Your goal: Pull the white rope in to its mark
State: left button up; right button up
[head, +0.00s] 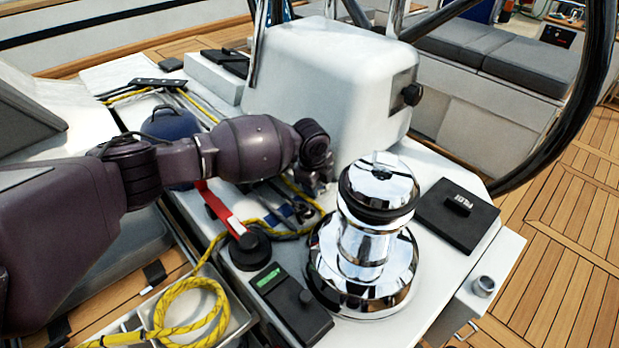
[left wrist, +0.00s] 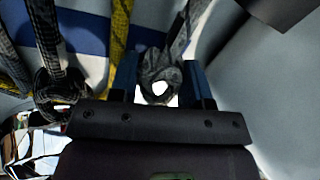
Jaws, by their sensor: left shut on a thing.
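My left gripper (head: 316,188) reaches down beside the chrome winch (head: 366,230), at its far left side; its fingertips are mostly hidden in the head view. In the left wrist view my left gripper (left wrist: 161,82) is shut on a knotted, grey-looking rope (left wrist: 158,64), which I take to be the white rope. Its tail runs up between the fingers. Another knotted dark rope (left wrist: 52,82) and a yellow rope (left wrist: 118,40) lie to the left of it. I cannot make out a mark on the held rope. My right gripper is not in view.
A red-handled lever (head: 222,212) and a black panel with a green label (head: 290,305) are left of the winch. A coiled yellow rope (head: 192,318) lies in a tray at the lower left. A black hatch (head: 457,212) is right of the winch. A white pedestal (head: 318,85) stands behind.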

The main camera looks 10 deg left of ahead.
aim_at(328, 199)
pick_arm(q)
jog(key=s+d, duration=0.1)
jog(key=d, duration=0.1)
jog(key=shift+s+d+r, duration=0.15)
jog(key=shift+s+d, duration=0.25)
jog(key=shift+s+d+f, duration=0.15)
jog(key=shift+f, duration=0.05)
jog(key=o, duration=1)
